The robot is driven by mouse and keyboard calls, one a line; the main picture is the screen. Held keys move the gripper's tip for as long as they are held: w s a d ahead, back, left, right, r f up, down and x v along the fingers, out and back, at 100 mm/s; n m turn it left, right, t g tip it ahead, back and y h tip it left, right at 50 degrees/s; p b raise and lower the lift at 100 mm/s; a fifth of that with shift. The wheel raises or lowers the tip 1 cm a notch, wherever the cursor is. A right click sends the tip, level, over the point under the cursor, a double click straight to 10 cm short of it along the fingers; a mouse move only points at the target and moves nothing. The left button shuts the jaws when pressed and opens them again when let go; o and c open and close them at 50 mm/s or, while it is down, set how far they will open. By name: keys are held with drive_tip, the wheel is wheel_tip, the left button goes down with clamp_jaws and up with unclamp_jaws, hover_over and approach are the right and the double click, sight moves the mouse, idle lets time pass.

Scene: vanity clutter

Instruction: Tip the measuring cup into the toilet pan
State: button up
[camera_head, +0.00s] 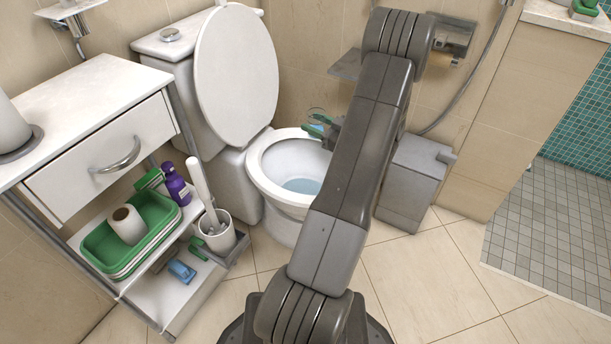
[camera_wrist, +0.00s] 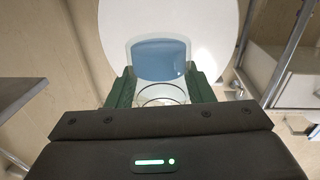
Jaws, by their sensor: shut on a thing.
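My gripper (camera_head: 322,128) has green fingers and is shut on the measuring cup (camera_head: 316,110), a clear cup with blue liquid in it. In the wrist view my gripper (camera_wrist: 160,92) has one finger on each side of the cup (camera_wrist: 162,96), and the blue liquid (camera_wrist: 160,60) shows between and beyond the fingers. In the head view the cup looks roughly upright, small and partly hidden by the fingers. It is held above the back right rim of the toilet pan (camera_head: 262,172). The pan is open, with pale blue water (camera_head: 300,186) in it.
The raised toilet lid (camera_head: 236,62) leans on the cistern behind the pan. A grey bin (camera_head: 413,185) stands right of the pan.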

drive_tip(key=w+d+f+b, duration=0.3)
drive_tip(key=f+b, duration=0.4)
drive_tip(key=b, duration=0.1)
drive_tip(key=shift+w, duration=0.2)
